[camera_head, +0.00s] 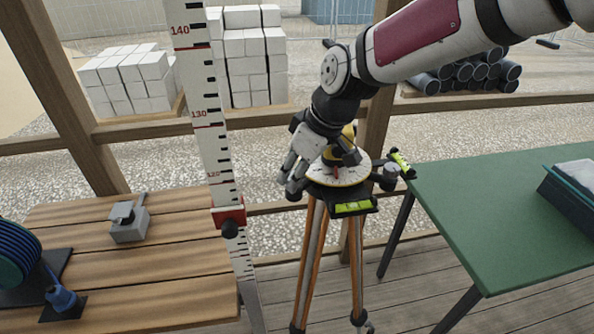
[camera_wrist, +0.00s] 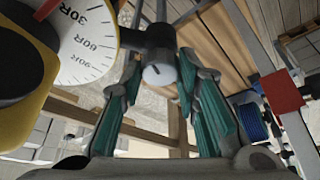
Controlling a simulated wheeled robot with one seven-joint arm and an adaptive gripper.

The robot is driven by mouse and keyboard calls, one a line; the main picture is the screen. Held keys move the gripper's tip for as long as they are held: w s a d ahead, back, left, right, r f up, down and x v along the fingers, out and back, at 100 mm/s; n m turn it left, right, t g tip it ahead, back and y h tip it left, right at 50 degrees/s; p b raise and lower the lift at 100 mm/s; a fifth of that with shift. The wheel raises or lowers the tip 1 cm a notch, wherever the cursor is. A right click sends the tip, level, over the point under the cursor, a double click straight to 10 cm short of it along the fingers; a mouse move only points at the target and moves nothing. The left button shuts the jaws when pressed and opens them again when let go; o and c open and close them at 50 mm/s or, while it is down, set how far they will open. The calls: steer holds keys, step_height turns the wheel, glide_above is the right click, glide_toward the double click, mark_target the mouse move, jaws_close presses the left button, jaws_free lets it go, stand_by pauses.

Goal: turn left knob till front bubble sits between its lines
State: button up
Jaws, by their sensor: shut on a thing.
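The levelling instrument, with its white round dial (camera_head: 338,176), stands on a wooden tripod (camera_head: 312,250). My gripper (camera_head: 293,182) is at the left side of its base. In the wrist view the left knob (camera_wrist: 160,50), dark with a pale marked end, sits between the teal-padded fingers of my gripper (camera_wrist: 159,78), which is shut on it. The right knob (camera_head: 388,174) is free.
A second green vial (camera_head: 402,163) is at the right of the base. A red-and-white measuring staff (camera_head: 211,130) stands left of the tripod. A wooden bench (camera_head: 170,270) is at left, a green table (camera_head: 500,205) at right.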

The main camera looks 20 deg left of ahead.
steer(key=shift+n, duration=0.7)
steer(key=shift+g, duration=0.3)
steer(key=o, duration=1.1)
steer(key=shift+o, duration=0.2)
steer(key=v, duration=1.2)
